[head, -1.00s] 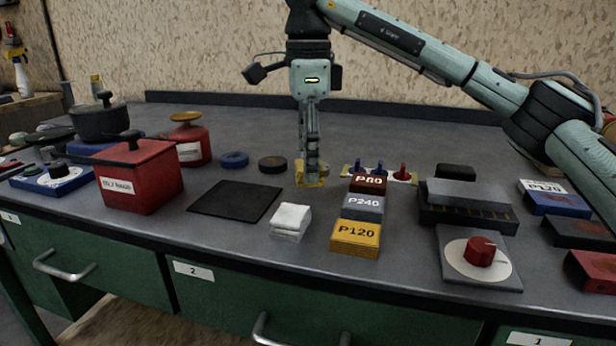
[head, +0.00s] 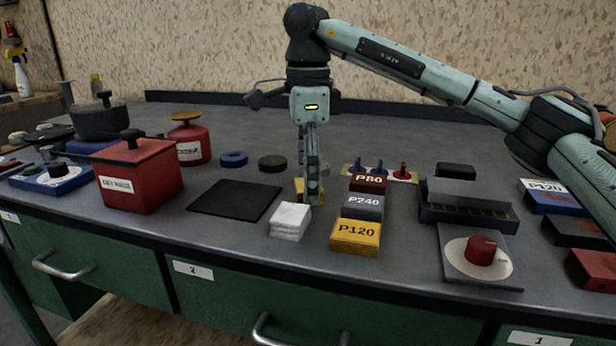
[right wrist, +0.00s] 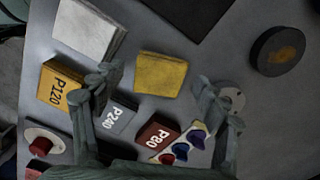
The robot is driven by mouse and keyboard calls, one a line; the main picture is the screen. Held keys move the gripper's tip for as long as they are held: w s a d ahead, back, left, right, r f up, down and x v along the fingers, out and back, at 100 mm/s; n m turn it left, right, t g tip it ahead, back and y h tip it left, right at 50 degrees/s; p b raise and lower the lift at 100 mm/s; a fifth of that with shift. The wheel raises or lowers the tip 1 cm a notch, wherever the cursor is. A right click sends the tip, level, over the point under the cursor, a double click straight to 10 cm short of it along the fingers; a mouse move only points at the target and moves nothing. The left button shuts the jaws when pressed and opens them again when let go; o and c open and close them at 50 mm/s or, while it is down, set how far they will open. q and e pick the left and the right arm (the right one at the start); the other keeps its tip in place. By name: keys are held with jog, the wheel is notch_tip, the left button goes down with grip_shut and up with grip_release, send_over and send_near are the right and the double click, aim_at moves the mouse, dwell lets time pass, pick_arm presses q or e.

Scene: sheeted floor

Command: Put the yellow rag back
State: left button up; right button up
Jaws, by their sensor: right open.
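The yellow rag (right wrist: 161,75) is a folded square lying on the bench in the right wrist view, beside the white folded cloths (right wrist: 88,28). In the head view the rag (head: 318,194) is mostly hidden behind my right gripper (head: 311,192), just behind the white cloths (head: 290,221). My right gripper points down at the rag. In the wrist view its fingers (right wrist: 170,88) are spread wide, with the rag showing between and past them. I cannot tell whether a finger touches it. My left gripper is not in view.
Sanding blocks P80 (head: 368,182), P240 (head: 363,205) and P120 (head: 355,237) stand right of the gripper. A dark pad (head: 235,201) lies to the left, with a black disc (head: 272,163) behind it. A red box (head: 140,178) stands further left.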

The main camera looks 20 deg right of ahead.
jog(key=shift+r, duration=0.3)
notch_tip(320, 180, up, 7)
jog(key=shift+f+p, duration=0.2)
jog(key=shift+p, duration=0.25)
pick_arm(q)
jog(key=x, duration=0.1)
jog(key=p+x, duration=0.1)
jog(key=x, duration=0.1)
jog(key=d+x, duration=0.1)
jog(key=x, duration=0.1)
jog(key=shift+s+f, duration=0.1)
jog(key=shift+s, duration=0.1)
pick_arm(e)
notch_tip(320, 180, up, 5)
jog(key=shift+r, duration=0.1)
